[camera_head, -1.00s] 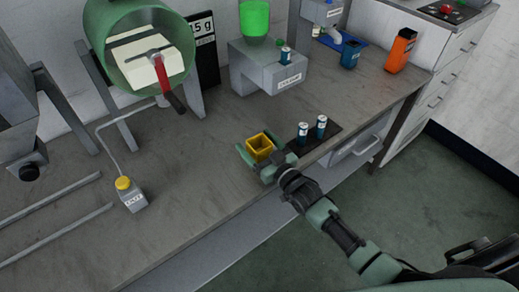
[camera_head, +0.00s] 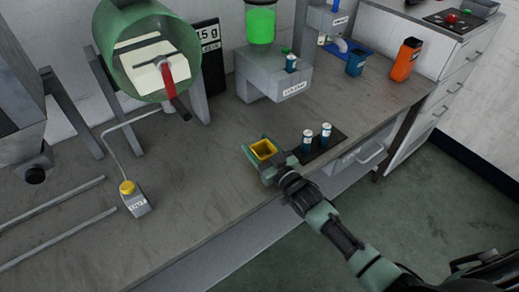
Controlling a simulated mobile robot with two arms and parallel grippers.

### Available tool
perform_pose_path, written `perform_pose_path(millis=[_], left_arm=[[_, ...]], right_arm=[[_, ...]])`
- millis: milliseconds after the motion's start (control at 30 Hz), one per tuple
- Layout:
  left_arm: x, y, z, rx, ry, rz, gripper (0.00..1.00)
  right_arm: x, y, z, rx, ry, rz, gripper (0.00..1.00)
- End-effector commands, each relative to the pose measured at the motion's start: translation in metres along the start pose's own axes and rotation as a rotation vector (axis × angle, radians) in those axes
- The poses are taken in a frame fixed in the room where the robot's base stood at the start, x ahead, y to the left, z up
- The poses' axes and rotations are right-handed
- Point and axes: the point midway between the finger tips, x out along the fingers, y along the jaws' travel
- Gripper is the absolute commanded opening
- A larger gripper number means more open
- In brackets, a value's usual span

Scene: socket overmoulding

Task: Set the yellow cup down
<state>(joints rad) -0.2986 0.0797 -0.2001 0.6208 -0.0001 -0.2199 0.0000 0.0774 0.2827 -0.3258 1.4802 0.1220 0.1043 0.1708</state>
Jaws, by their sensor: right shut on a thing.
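The yellow cup (camera_head: 263,149) is a small square open-topped cup near the front edge of the grey workbench (camera_head: 190,190). My right gripper (camera_head: 260,153) is shut on it, with green fingers on either side of the cup. The cup looks upright, and I see its dark inside from above. I cannot tell whether its base touches the bench. My left gripper is not in view.
Two blue-and-white cans (camera_head: 307,140) stand on a dark mat (camera_head: 328,146) just right of the cup. A grey dispenser (camera_head: 272,75) with a green container stands behind. A yellow-button box (camera_head: 134,198) is at left. Blue (camera_head: 355,63) and orange (camera_head: 406,60) containers stand at back right.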

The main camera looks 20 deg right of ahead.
Motion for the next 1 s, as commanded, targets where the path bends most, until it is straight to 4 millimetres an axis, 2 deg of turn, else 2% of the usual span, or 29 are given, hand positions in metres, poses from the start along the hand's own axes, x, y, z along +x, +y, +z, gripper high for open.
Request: perform_pose_path(millis=[167,267,500,700,833,1000], left_arm=[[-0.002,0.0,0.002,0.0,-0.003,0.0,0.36],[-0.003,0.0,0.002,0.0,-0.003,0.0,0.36],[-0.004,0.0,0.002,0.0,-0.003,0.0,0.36],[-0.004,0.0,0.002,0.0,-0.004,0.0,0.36],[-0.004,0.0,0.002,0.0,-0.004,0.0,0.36],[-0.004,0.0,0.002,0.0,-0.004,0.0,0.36]], right_arm=[[0.0,0.0,-0.025,-0.001,0.004,0.0,0.11],[0.0,0.0,-0.047,-0.001,0.006,-0.001,0.11],[0.0,0.0,-0.119,-0.002,0.007,-0.001,0.11],[0.0,0.0,-0.165,-0.002,0.005,-0.001,0.11],[0.0,0.0,-0.184,-0.001,0.003,0.0,0.11],[-0.001,0.0,-0.194,0.001,0.0,0.0,0.11]])
